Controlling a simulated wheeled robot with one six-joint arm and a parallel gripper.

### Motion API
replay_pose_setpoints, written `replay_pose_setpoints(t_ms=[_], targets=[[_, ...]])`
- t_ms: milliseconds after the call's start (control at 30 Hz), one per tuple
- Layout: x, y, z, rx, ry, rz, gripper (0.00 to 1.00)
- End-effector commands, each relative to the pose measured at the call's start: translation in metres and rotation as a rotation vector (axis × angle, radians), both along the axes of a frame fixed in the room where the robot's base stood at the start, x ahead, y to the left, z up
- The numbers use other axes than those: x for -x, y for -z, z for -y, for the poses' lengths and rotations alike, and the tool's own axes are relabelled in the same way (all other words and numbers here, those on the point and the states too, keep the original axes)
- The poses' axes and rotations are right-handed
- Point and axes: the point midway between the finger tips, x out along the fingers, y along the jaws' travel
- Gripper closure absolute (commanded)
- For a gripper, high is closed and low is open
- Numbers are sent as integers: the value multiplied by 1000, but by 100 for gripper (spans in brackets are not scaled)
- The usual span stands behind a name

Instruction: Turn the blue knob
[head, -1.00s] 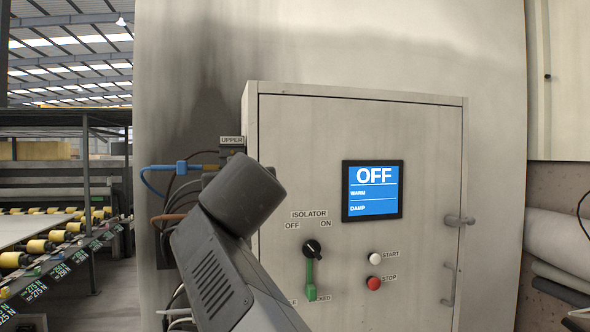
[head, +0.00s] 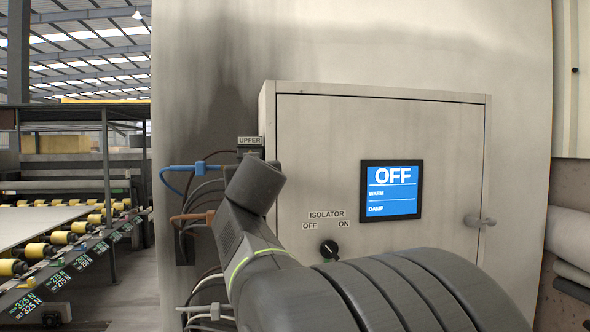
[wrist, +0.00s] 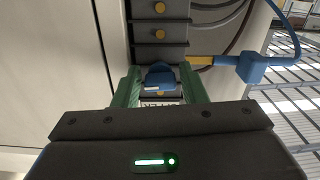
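In the wrist view, the blue knob (wrist: 160,77) sits on a dark terminal strip at the side of the cabinet. My gripper (wrist: 160,86) reaches toward it with its two green fingers apart. One finger is on each side of the knob, with a narrow gap seeming to show on both sides. I cannot tell whether either finger touches it. In the head view, my arm is in front of the cabinet's left edge, and the knob and fingertips are not visible there.
A blue connector (wrist: 250,67) with a cable is right of the knob; it also shows in the head view (head: 200,166) among loose cables. The grey cabinet (head: 330,150) carries a screen (head: 391,190) reading OFF and a black isolator knob (head: 329,249). A roller conveyor (head: 62,238) stands left.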

Motion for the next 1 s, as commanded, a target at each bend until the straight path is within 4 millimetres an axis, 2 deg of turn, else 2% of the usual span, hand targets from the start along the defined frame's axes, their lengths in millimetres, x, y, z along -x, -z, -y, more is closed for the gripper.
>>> replay_pose_setpoints(t_ms=[133,433,467,600,1000], targets=[[-9,0,-2,1,0,-1,62],[-10,0,-3,0,0,0,62],[-10,0,-3,0,0,0,66],[-10,0,-3,0,0,0,93],[-10,1,-3,61,-1,17,94]])
